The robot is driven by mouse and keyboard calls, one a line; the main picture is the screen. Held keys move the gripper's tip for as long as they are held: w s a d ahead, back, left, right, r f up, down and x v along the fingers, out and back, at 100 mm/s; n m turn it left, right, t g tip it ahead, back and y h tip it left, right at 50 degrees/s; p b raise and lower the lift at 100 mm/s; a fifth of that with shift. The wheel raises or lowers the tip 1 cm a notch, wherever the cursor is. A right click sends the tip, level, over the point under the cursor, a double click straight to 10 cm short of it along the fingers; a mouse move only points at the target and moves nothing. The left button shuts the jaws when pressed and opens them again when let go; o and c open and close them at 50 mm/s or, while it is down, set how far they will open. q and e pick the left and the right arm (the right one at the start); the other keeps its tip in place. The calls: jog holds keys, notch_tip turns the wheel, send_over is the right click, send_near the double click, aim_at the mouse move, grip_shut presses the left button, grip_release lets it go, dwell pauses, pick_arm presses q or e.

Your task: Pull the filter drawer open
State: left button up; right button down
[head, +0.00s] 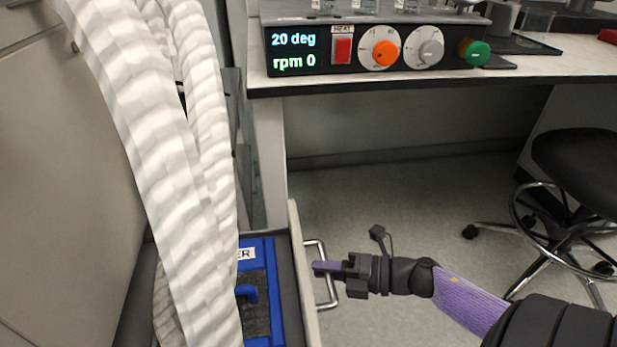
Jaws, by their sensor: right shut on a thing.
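The filter drawer (304,285) stands at the lower middle, pulled out far enough that I see inside it. A blue-framed filter (262,252) with a dark panel and a blue grip (247,292) lies in it. A label ending in "ER" shows on the frame, and the hoses hide the rest. The metal drawer handle (332,295) sticks out on the right of the drawer front. My right gripper (322,268) comes in from the right and is shut on this handle. My left gripper is not in view.
Thick white ribbed hoses (170,140) hang in front of the drawer's left side. A bench (420,77) at the back holds a control box (330,52) reading 20 deg and rpm 0. A black stool (580,165) stands at the right. The floor between is clear.

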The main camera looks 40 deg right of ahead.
jog(key=shift+s+d, duration=0.45)
jog(key=shift+d, duration=0.15)
jog(key=c, duration=0.6)
grip_release()
jog(key=shift+d, duration=0.1)
jog(key=p+v, duration=0.3)
jog(key=v, duration=0.7)
